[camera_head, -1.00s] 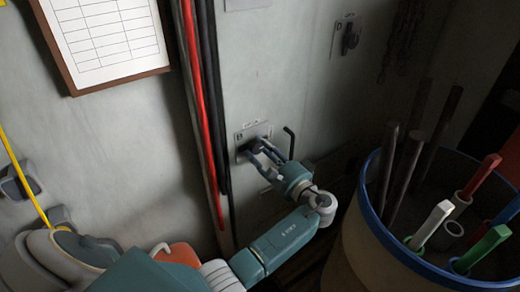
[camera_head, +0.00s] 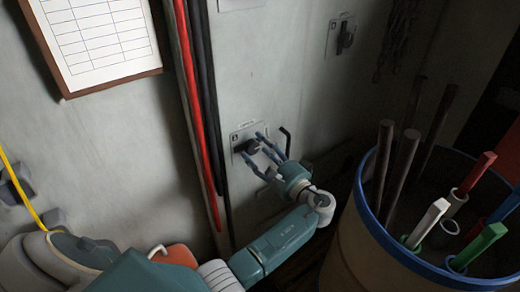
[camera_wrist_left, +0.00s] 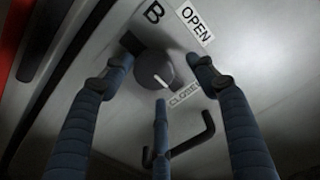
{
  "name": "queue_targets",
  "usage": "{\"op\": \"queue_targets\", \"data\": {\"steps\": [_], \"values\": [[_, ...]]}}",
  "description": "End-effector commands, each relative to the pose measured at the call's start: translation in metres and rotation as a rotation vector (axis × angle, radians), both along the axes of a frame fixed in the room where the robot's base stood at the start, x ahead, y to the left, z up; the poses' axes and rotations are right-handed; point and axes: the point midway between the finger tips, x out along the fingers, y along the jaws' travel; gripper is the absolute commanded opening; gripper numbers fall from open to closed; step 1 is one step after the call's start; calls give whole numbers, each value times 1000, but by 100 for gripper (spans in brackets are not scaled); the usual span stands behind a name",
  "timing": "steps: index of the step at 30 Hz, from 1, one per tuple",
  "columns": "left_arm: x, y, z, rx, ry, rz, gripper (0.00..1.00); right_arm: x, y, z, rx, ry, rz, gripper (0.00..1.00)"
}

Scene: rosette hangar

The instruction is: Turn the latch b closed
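Latch b (camera_head: 249,146) is a dark round knob on a wall plate marked B. In the left wrist view the knob (camera_wrist_left: 153,70) carries a white pointer mark, which slants toward the lower right, on the side of the CLOSED label (camera_wrist_left: 185,96). The OPEN label (camera_wrist_left: 194,24) is higher up. My left gripper (camera_head: 268,148) is in front of the latch. Its three fingers (camera_wrist_left: 160,100) are spread around the knob, with gaps between them and it. The gripper is open and empty. My right gripper is not in view.
A bent black bar (camera_wrist_left: 192,140) sticks out of the wall beside the latch. Red and dark cables (camera_head: 200,100) run down the wall to its left. A blue-rimmed barrel (camera_head: 372,215) with rods stands at the right. Another latch plate (camera_head: 343,38) is higher up.

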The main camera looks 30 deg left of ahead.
Motion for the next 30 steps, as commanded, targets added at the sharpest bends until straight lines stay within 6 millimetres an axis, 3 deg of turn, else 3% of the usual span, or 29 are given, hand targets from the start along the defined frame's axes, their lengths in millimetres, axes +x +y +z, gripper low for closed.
{"op": "queue_targets", "data": {"steps": [7,19,30], "values": [[-3,-9,-2,-3,2,-1,59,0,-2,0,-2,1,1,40],[-23,-65,-1,-2,2,-8,59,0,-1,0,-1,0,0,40],[-25,-70,0,-1,0,-8,59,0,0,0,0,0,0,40]]}}
